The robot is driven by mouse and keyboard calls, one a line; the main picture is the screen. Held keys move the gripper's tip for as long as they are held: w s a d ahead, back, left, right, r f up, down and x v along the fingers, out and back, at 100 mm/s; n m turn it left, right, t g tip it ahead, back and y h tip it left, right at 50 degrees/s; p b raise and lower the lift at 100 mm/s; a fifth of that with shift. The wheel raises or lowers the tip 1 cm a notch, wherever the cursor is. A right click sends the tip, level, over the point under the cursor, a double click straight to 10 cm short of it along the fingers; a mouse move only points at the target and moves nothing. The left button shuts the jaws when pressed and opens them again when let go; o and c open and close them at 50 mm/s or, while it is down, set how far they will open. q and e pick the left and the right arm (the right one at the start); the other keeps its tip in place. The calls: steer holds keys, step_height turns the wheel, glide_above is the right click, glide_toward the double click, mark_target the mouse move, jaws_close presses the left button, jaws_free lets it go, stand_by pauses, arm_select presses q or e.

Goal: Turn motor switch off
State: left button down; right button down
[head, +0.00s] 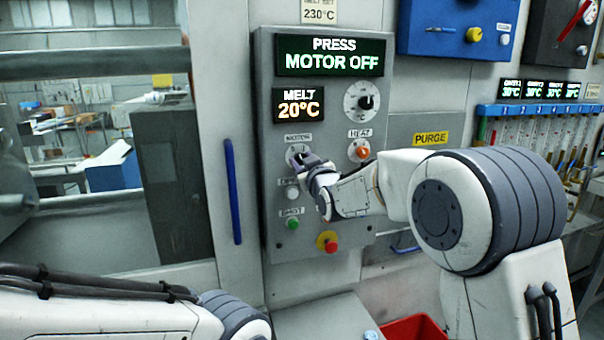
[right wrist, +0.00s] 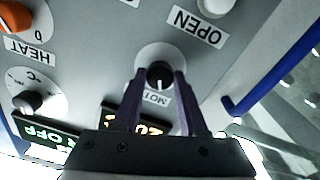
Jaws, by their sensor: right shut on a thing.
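The motor switch (head: 293,151) is a dark knob on a round white plate, under the MOTOR label at the left of the grey control panel (head: 268,95). In the right wrist view the motor switch (right wrist: 160,70) sits between two purple-grey fingers. My right gripper (head: 303,161) is shut on the knob; it also shows in the right wrist view (right wrist: 160,78). The gripper hides part of the knob in the head view. The screen (head: 330,56) reads PRESS MOTOR OFF. My left gripper is out of view; only part of its arm shows.
The orange heat knob (head: 361,151) is to the right. The OPEN button (head: 292,193), green button (head: 292,223) and red stop button (head: 328,242) are below. A blue handle (head: 232,190) stands left of the panel. A red bin (head: 412,328) is low in front.

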steer(key=shift+f+n+b, duration=0.15)
steer(key=shift+n+b, duration=0.55)
steer(key=shift+n, duration=0.3)
steer(key=shift+c, duration=2.2)
jaws_free()
steer(key=shift+s, duration=0.15)
steer(key=b+v, duration=0.3)
steer(key=v, duration=0.7)
steer(key=shift+b, duration=0.3)
steer(key=shift+s+d, duration=0.1)
